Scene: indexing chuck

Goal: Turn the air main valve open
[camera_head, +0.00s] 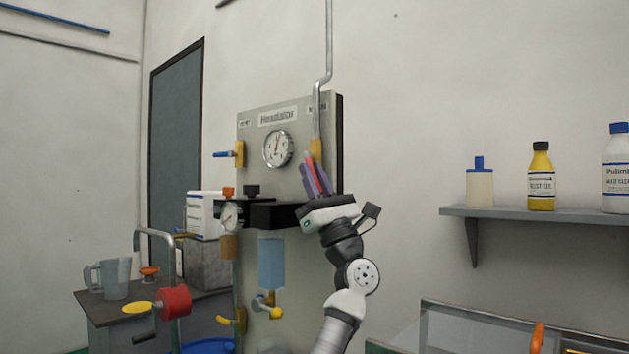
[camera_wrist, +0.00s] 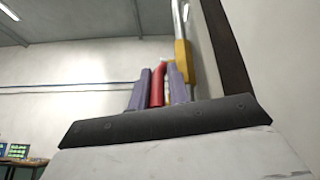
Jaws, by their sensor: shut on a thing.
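The air main valve shows as a brass-yellow body (camera_head: 316,150) on the grey vertical pipe at the right of the panel. In the wrist view its yellow body (camera_wrist: 182,52) stands just beyond the fingers. My gripper (camera_head: 314,172) is at the valve, with its purple fingers pointing up. It is shut on the red lever handle (camera_wrist: 157,86), which sits between the two fingers in the wrist view. In the head view the fingers hide much of the handle, and its exact angle to the pipe cannot be told.
The grey panel (camera_head: 250,135) carries a round gauge (camera_head: 278,148) and a blue-handled valve (camera_head: 228,154) at left. A black block (camera_head: 275,215) juts out left of my gripper. A shelf (camera_head: 540,215) with bottles is at right. Bare wall lies between.

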